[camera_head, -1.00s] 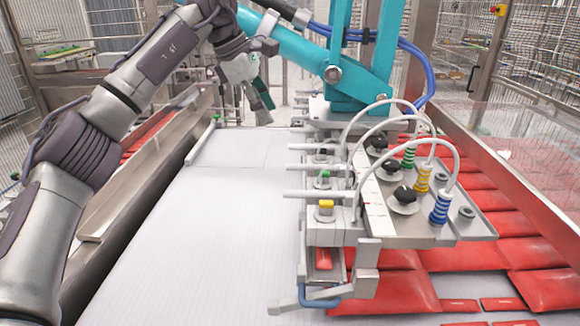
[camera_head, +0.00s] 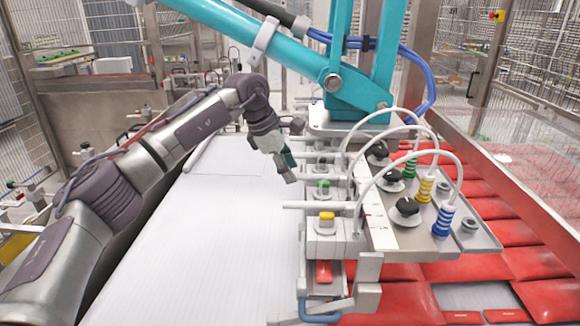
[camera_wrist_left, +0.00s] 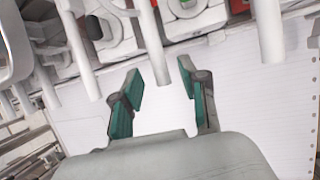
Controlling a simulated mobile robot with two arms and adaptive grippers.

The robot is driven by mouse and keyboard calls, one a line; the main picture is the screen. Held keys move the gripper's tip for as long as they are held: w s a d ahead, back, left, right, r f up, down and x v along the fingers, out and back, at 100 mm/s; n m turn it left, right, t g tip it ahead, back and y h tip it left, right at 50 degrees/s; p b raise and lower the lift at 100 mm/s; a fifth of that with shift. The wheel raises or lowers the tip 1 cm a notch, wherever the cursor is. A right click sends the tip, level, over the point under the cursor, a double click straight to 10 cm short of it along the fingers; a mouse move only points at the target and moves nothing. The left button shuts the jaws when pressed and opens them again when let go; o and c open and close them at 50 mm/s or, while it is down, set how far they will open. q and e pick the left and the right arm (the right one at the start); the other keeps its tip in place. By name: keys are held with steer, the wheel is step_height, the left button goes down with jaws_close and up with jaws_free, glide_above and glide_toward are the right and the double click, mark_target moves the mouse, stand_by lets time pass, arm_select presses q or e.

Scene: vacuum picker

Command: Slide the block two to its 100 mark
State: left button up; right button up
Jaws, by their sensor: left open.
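Three grey sliding blocks sit in a row on the picker head in the head view. The front block has a yellow knob (camera_head: 326,219), the middle block a green knob (camera_head: 323,187), the rear one a dark knob (camera_head: 321,164). No number is legible, so I cannot tell surely which is block two; the green one is in the middle. White rods (camera_head: 307,181) stick out left from the blocks. My left gripper (camera_head: 289,172) is open and empty, beside the rod ends near the middle and rear blocks. In the left wrist view its green-padded fingers (camera_wrist_left: 160,76) are apart, with rods beyond them.
A scale plate (camera_head: 378,218) with faint marks lies right of the blocks. Hoses arch over it to blue-, yellow- and green-striped suction fittings (camera_head: 444,219). A teal arm (camera_head: 338,70) stands behind. Red pouches (camera_head: 405,301) lie at right. The white surface (camera_head: 215,245) at left is clear.

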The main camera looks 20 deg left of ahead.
arm_select(q)
steer(key=shift+w+d+f, duration=0.1)
steer(key=shift+w+f, duration=0.05)
steer(key=shift+f, duration=0.3)
jaws_close()
